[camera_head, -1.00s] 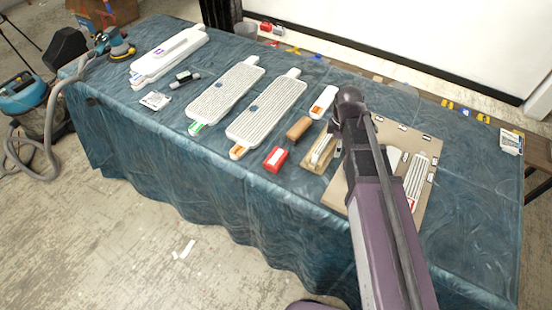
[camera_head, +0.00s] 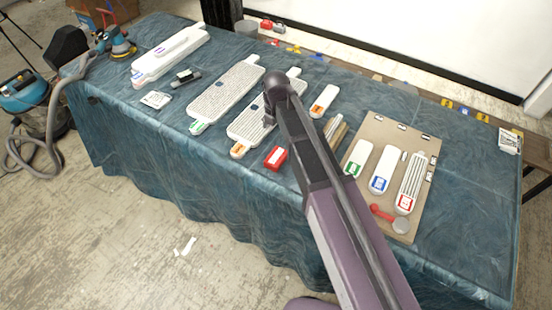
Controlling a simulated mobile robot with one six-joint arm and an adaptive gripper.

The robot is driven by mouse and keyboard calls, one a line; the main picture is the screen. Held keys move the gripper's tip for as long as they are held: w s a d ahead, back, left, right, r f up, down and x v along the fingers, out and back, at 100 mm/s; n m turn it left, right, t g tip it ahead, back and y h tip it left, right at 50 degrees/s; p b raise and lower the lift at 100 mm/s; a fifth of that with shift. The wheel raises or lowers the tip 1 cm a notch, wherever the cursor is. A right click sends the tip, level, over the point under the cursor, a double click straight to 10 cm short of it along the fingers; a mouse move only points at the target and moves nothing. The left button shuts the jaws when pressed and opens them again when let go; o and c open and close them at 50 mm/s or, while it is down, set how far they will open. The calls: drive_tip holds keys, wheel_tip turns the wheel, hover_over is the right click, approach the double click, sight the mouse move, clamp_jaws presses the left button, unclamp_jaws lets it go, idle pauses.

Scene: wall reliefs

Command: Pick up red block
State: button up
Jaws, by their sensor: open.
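The red block (camera_head: 275,158) with a pale patch on top lies on the blue cloth near the table's front edge. My arm reaches in from the lower right. My gripper (camera_head: 269,119) is open, over the right part of a ribbed white board (camera_head: 245,126), up and slightly left of the red block in the picture. It appears apart from the block. The fingers are small and partly hidden by the wrist.
Another ribbed board (camera_head: 225,95) lies left. A white piece with an orange label (camera_head: 323,101) lies right of my gripper. A tan board (camera_head: 405,132) holds several labelled white pieces and a red-handled tool (camera_head: 383,212). Cloth in front of the red block is clear.

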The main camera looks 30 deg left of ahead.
sight(276, 156)
drive_tip(key=shift+f, duration=0.15)
wheel_tip(276, 156, down, 8)
drive_tip(key=b, duration=0.8)
drive_tip(key=shift+f+b, duration=0.15)
drive_tip(key=shift+b, duration=0.15)
idle(0.4)
drive_tip(key=shift+s+d+f+b, duration=0.1)
drive_tip(key=shift+f+b, duration=1.2)
drive_tip(key=shift+b, duration=0.05)
drive_tip(key=shift+s+d+f+b, duration=0.1)
drive_tip(key=shift+f+b, duration=1.2)
drive_tip(key=shift+c, duration=0.2)
drive_tip(key=c, duration=1)
